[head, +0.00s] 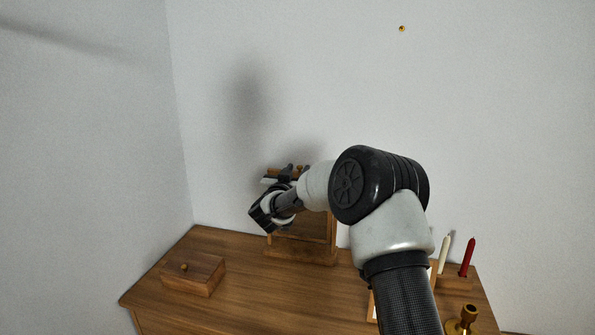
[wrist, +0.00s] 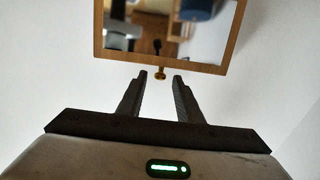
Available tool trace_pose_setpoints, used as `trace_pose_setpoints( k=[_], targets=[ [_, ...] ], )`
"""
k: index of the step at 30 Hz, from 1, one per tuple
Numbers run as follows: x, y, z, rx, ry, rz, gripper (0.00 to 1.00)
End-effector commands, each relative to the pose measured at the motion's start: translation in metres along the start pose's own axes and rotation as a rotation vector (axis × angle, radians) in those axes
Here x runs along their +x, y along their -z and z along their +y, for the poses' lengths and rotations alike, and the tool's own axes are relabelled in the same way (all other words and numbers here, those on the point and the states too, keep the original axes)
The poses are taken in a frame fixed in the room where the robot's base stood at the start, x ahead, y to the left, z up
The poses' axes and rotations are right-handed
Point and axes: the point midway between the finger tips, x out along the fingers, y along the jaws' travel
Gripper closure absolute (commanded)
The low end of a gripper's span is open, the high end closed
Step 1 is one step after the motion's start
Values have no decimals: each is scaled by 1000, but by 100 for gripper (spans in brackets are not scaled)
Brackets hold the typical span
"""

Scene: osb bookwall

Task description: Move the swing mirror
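The swing mirror (head: 302,253) stands on the wooden dresser top, with a wooden base and frame. My arm hides much of it in the head view. In the wrist view its framed glass (wrist: 205,40) fills the top of the picture, and a small brass knob (wrist: 161,75) sticks out from the near frame edge. My gripper (wrist: 160,74) is open, its two fingertips either side of the knob with a gap visible on each side. In the head view my gripper (head: 294,171) is at the mirror's top edge.
A wooden box (head: 193,274) with a knob sits left on the dresser (head: 240,290). To the right are a white candle (head: 445,253), a red candle (head: 467,257) and a brass candlestick (head: 463,320). Walls stand behind and left. Dresser space between box and mirror is clear.

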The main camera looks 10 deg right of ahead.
Motion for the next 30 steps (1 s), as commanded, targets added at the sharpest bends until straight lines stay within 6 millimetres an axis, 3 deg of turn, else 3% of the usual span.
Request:
trace_pose_setpoints(
  k=[11,18,30],
  targets=[
    [8,0,0,0,1,0,67],
    [7,0,0,0,0,0,100],
    [-2,-13,-1,-5,0,59,100]
  ],
)
